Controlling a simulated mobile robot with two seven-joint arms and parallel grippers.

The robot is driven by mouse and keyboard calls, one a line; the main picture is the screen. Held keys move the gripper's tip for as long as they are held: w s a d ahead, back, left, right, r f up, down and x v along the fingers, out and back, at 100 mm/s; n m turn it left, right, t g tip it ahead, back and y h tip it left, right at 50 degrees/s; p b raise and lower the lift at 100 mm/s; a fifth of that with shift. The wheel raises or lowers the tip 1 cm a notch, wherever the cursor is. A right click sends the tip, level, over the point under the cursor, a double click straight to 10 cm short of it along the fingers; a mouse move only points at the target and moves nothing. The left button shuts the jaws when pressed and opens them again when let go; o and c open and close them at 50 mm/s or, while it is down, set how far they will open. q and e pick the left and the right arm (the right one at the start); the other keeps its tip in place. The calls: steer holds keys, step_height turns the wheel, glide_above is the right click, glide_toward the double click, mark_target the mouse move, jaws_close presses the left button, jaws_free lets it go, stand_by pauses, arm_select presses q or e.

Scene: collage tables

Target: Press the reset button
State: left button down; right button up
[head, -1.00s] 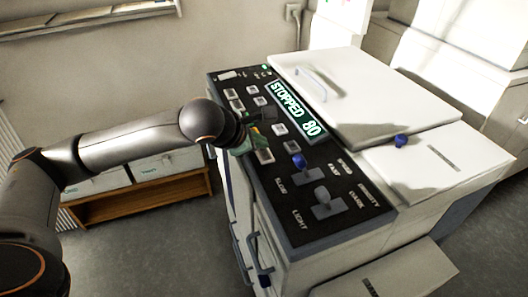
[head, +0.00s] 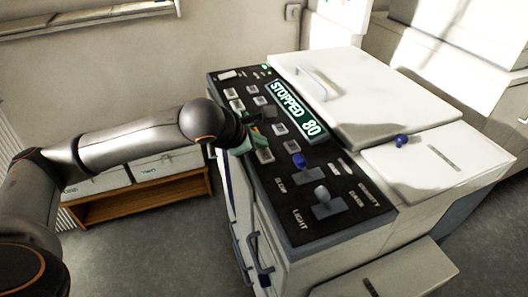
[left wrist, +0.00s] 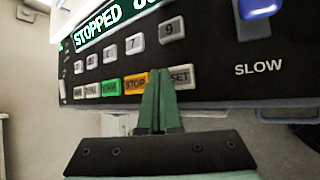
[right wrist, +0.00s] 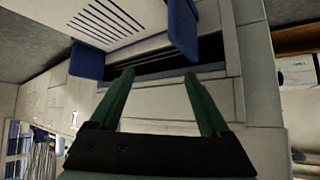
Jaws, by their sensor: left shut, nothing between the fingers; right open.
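The reset button (left wrist: 182,77) is a pale key at the right end of the lower key row in the left wrist view. Its left part is hidden by my fingers, so only "SET" reads. It also shows in the head view (head: 264,156). My left gripper (left wrist: 157,75) is shut and empty, its green tips at the left edge of the reset button, beside the orange STOP key (left wrist: 136,84). I cannot tell whether they touch. In the head view the left gripper (head: 257,136) is over the panel's left edge. My right gripper (right wrist: 159,74) is open and empty.
The black control panel (head: 300,220) also carries a green START key (left wrist: 110,87), number keys, a display reading "STOPPED 80" (head: 295,108) and a blue-knobbed slider (head: 299,160). A white lid (head: 360,95) lies behind it. A wooden shelf (head: 140,205) stands at left.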

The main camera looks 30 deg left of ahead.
arm_select(q)
steer(key=shift+f+b, duration=0.4)
steer(key=shift+b, duration=0.3)
steer(key=shift+f+b, duration=0.25)
steer(key=shift+b, duration=0.1)
steer(key=shift+f+b, duration=0.2)
steer(key=shift+b, duration=0.15)
stand_by(0.5)
steer(key=shift+r, duration=0.1)
steer(key=shift+r+p, duration=0.3)
steer(key=shift+r, duration=0.4)
steer(key=shift+r, duration=0.1)
